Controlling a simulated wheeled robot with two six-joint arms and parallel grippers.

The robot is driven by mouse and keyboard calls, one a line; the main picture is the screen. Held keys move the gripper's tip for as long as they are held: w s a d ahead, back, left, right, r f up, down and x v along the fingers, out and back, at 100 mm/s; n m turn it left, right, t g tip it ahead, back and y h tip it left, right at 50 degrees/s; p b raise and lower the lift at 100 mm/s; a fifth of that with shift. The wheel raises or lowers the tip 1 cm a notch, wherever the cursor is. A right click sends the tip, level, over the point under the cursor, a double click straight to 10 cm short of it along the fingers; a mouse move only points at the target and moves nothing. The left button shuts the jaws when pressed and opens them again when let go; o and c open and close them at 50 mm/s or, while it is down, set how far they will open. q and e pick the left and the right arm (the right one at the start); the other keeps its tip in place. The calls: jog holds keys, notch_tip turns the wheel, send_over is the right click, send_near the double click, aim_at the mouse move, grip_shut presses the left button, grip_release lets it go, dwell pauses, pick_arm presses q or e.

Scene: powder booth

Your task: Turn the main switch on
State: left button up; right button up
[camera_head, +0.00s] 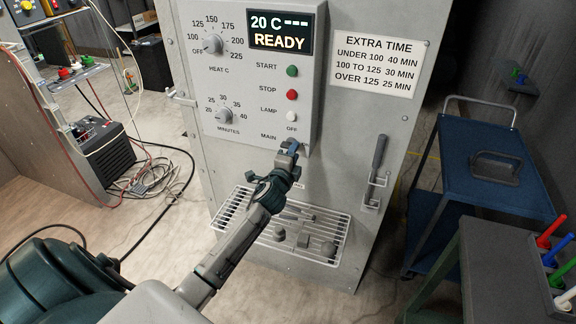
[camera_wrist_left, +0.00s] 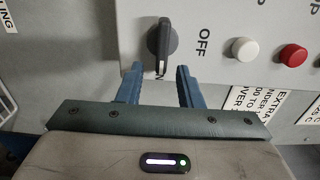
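The main switch is a dark rotary knob (camera_wrist_left: 163,38) on the grey control panel in the left wrist view. Its bar lies upright there, a white mark at its lower end toward a partly hidden label ending in N. The OFF label (camera_wrist_left: 203,41) is to its right. My left gripper (camera_wrist_left: 159,75) is open, its two blue fingers apart, with the knob just beyond and between the tips. In the head view my left gripper (camera_head: 290,147) is at the panel's lower edge and hides the knob. My right gripper is out of view.
The lit display (camera_head: 280,32) reads 20 C and READY. Above the switch are the white lamp button (camera_head: 292,117), red stop button (camera_head: 292,94) and green start button (camera_head: 292,71). A wire rack (camera_head: 335,222) is below; a blue cart (camera_head: 480,165) stands right.

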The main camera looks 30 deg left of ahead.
pick_arm(q)
jog(key=b+v, duration=0.2)
jog(key=v, duration=0.7)
jog(key=shift+s+b, duration=0.15)
jog(key=shift+b, duration=0.25)
jog(key=shift+d, duration=0.1)
